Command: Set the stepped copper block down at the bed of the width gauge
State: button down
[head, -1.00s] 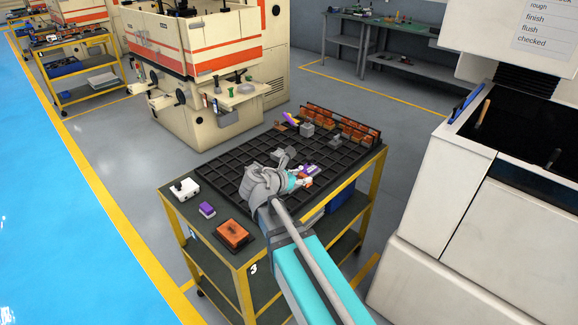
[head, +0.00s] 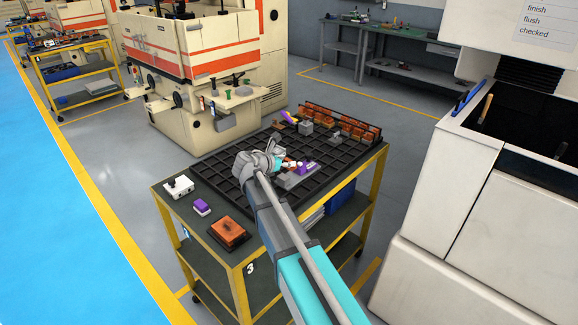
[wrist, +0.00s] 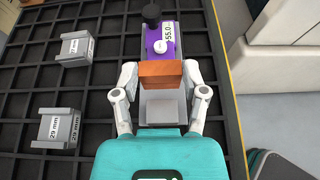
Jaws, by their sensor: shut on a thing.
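The stepped copper block (wrist: 160,73) is an orange-brown piece held between the fingertips of my gripper (wrist: 160,82) in the wrist view. The width gauge is in line with it, with a purple slider (wrist: 163,46) marked 55.0 and a black knob at its far end. A grey part (wrist: 162,110) shows below the block, between my fingers. I cannot tell whether the block touches the gauge. In the head view my gripper (head: 288,163) is over the rack, beside the gauge's purple part (head: 308,167); the arm hides most of the block.
Two grey gauge blocks (wrist: 76,48) and (wrist: 59,129) stand left of my gripper on the black grid. A row of orange pieces (head: 340,122) lines the rack's back edge. A white box, purple item (head: 202,207) and orange block (head: 229,231) lie at the front left.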

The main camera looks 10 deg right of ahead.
jog(key=shift+w, duration=0.15)
jog(key=shift+f, duration=0.15)
jog(key=shift+f+b, duration=1.85)
jog(key=shift+b, duration=0.15)
jog(key=shift+f+b, duration=0.5)
dwell(0.4)
jog(key=shift+c, duration=0.2)
grip_release()
jog(key=shift+r, duration=0.1)
